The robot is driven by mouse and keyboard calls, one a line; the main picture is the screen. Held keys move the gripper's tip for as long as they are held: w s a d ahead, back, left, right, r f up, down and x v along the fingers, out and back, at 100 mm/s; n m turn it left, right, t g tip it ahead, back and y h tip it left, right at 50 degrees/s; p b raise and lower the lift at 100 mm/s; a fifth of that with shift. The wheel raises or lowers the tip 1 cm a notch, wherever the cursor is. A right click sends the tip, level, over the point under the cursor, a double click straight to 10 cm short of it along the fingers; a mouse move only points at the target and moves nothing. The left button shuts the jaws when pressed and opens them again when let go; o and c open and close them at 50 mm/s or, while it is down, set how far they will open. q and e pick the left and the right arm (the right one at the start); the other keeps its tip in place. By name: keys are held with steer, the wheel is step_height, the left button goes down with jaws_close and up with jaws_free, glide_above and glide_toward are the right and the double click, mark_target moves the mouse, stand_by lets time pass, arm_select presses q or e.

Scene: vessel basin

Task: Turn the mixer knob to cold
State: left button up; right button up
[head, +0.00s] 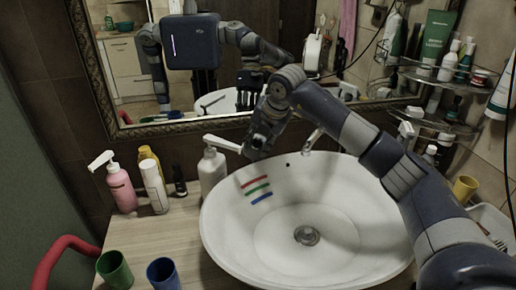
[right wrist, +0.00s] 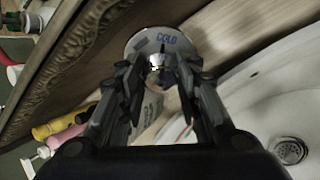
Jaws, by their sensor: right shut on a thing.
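The mixer knob (right wrist: 158,62) is a shiny metal part in front of a round pale disc (right wrist: 138,42), on which blue letters read COLD. A second, darker mark on the disc, left of COLD, is too blurred to read. My right gripper (right wrist: 158,78) has its fingers on both sides of the knob and is shut on it. In the head view my right gripper (head: 258,143) is over the back rim of the basin and hides the knob. The metal spout (head: 311,141) shows just right of it. My left gripper is not directly in view.
The white basin (head: 225,238) has coloured stripes and a drain (head: 306,236). A white pump bottle (head: 211,170) stands close left of my right gripper. More bottles and cups stand farther left on the counter. A framed mirror (head: 118,75) is behind; a wire shelf (head: 440,82) is right.

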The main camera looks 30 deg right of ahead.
steer(key=shift+d+m+b, duration=0.1)
steer(key=shift+m+b, duration=0.25)
steer(key=shift+m, duration=0.15)
steer(key=o, duration=1)
steer(key=shift+o, duration=0.2)
steer(key=v, duration=1.2)
